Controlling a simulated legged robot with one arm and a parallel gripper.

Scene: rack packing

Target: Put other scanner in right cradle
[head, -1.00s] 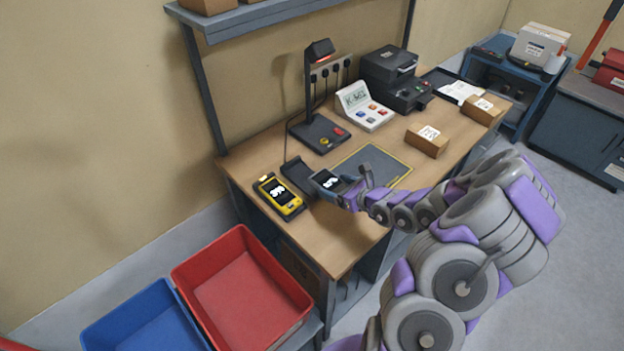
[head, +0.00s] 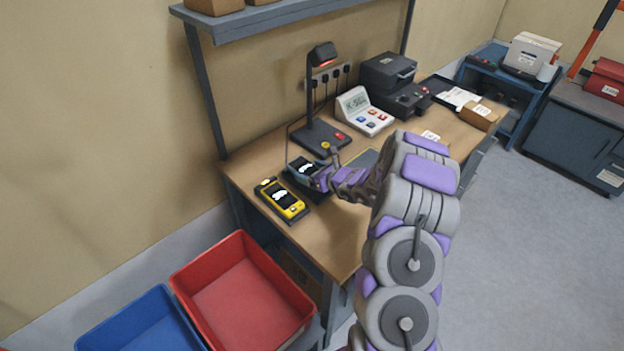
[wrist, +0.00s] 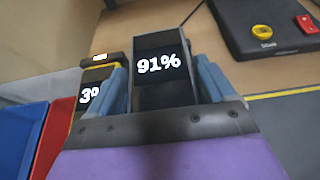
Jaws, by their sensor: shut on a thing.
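My gripper (head: 313,177) is shut on a dark scanner (wrist: 160,70) whose screen reads 91%. In the head view this scanner (head: 303,169) is over the right cradle, which it and my gripper mostly hide. I cannot tell whether it is seated or just above. The other scanner (head: 282,199), yellow-framed, lies in the left cradle beside it. In the wrist view this yellow scanner (wrist: 95,90) is left of the held one, its screen partly covered by a finger.
A lamp (head: 320,135) with a dark base stands just behind the cradles. A label device (head: 363,110) and a black printer (head: 395,85) are further right. A red bin (head: 205,255) and a blue bin (head: 115,325) stand off the bench's left end.

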